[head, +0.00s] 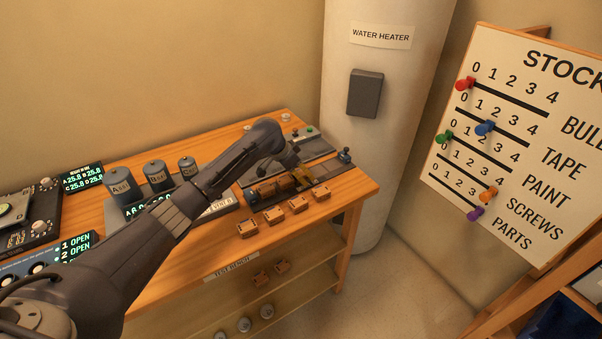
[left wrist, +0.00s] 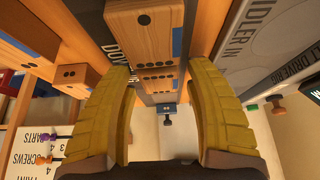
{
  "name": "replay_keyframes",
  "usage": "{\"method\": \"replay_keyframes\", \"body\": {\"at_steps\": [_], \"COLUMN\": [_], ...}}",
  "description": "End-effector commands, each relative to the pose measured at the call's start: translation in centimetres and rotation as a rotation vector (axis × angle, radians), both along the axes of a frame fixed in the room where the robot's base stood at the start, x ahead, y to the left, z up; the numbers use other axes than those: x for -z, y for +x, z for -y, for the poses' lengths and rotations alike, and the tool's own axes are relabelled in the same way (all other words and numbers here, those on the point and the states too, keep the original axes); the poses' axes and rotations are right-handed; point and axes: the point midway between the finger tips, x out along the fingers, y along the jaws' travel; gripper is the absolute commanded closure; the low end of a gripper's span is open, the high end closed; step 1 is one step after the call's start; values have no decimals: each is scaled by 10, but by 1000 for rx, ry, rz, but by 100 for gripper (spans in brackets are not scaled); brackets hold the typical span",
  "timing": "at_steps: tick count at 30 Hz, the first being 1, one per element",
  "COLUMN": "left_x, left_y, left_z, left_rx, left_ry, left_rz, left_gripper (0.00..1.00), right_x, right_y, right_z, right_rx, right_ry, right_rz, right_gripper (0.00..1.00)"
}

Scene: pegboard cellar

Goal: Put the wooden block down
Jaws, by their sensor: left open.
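My left gripper (head: 285,186) is over the dark rig at the right end of the bench. Its two yellow fingers (left wrist: 170,110) are apart in the left wrist view, so it is open. My right gripper is in neither view.
Several small wooden blocks, one at the left end (head: 247,229), line the bench's (head: 205,250) front edge. Labelled grey canisters (head: 157,176) stand left of the rig. The water heater (head: 385,120) stands behind the bench's right end, and a stock board (head: 520,140) is at right.

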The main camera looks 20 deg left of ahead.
Motion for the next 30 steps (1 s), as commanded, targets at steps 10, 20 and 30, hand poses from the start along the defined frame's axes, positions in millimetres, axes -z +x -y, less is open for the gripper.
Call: {"method": "replay_keyframes", "body": {"at_steps": [10,20,30], "left_x": [-20,-70,-103], "left_y": [-6,-28,-42], "left_z": [-7,-26,-38], "left_rx": [0,0,0], "left_ry": [1,2,2], "left_rz": [4,3,1], "left_gripper": [46,46,46], "right_x": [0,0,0], "right_y": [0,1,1], "right_z": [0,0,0], "right_rx": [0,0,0], "right_ry": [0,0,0], "right_rz": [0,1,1], "right_gripper": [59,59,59]}}
